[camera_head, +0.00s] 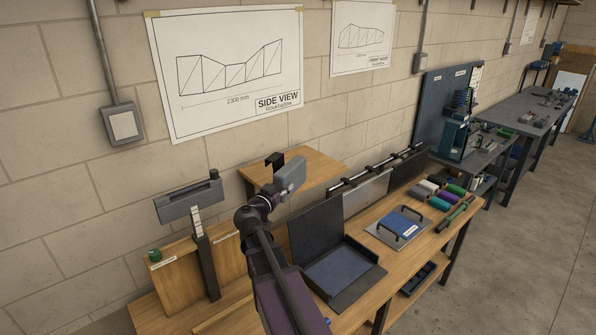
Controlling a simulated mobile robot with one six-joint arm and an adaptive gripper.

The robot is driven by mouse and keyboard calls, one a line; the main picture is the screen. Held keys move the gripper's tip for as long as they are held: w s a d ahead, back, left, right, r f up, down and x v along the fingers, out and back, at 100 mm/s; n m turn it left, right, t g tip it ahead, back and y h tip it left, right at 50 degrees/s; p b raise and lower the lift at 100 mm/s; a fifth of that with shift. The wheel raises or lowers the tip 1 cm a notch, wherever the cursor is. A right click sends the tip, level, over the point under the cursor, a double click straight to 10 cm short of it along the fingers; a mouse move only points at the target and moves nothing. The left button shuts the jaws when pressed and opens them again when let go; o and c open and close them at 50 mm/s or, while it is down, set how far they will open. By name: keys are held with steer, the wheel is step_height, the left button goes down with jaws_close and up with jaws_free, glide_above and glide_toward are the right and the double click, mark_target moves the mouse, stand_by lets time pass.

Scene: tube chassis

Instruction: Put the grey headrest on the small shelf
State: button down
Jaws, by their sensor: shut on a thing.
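The grey headrest (291,172) is a small rounded grey block at the end of my arm. My gripper (272,191) is shut on it; the fingers are small and partly hidden by my dark wrist. In this view the headrest overlaps the small wooden shelf (316,171), which stands out from the block wall. I cannot tell whether the headrest touches the shelf or is held above it. A small black block (274,159) shows at the shelf's left part, just behind the headrest.
A grey bar on a dark post (188,201) stands left of my arm. Below the shelf are an open black case (322,235) and a rail of panels (367,187). A blue plate with handles (402,224) and several coloured rolls (441,193) lie on the bench to the right.

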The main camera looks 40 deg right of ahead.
steer(key=w+d, duration=0.2)
steer(key=w, duration=0.2)
steer(key=w+d+f+b, duration=0.1)
steer(key=w+d, duration=0.1)
steer(key=w, duration=0.2)
steer(key=w+d, duration=0.3)
steer(key=w, duration=0.1)
steer(key=shift+w+f, duration=0.2)
steer(key=shift+w, duration=0.2)
steer(key=shift+d, duration=0.1)
steer(key=shift+w+d, duration=0.15)
steer(key=shift+w, duration=0.15)
steer(key=shift+w+d+f+b, duration=0.2)
steer(key=shift+w+f+b, duration=0.1)
steer(key=shift+f+b, duration=1.55)
steer(key=shift+b, duration=0.2)
steer(key=shift+c, duration=0.4)
jaws_free()
